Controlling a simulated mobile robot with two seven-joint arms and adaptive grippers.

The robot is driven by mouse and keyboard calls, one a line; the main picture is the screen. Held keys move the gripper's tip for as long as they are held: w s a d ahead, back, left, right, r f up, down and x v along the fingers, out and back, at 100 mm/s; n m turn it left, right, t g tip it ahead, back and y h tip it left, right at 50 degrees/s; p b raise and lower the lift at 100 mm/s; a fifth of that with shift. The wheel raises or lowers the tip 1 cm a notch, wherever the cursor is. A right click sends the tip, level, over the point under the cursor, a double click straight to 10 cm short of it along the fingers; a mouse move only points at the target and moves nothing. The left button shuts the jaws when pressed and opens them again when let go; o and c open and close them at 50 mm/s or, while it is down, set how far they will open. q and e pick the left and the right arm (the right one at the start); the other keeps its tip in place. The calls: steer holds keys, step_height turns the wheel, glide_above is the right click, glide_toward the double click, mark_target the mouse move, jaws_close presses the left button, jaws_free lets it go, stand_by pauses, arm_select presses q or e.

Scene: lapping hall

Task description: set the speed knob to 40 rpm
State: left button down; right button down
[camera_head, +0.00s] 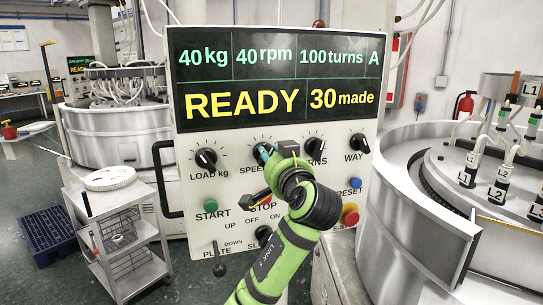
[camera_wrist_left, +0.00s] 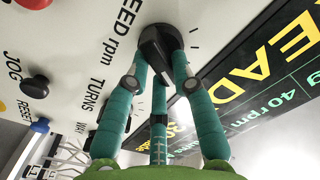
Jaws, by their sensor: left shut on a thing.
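The speed knob (camera_wrist_left: 157,38) is a black knob on the white control panel (camera_head: 190,130). In the left wrist view the teal fingers of my left gripper (camera_wrist_left: 163,62) reach up to it and close around it. The display (camera_head: 276,78) above reads 40 kg, 40 rpm, 100 turns, A, with READY and 30 made below. My right gripper is not in view.
The load knob (camera_head: 206,158) is left of the gripper and the way knob (camera_head: 358,145) right. The green start button (camera_head: 210,205) and a red-and-yellow button (camera_head: 350,215) are lower. A wheeled cart (camera_head: 112,225) stands left; a lapping machine (camera_head: 415,190) stands right.

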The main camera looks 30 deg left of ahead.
arm_select(q)
steer(key=shift+r, duration=0.15)
steer(key=c, duration=1)
jaws_free()
steer(key=shift+c, duration=0.2)
steer(key=v, duration=1.2)
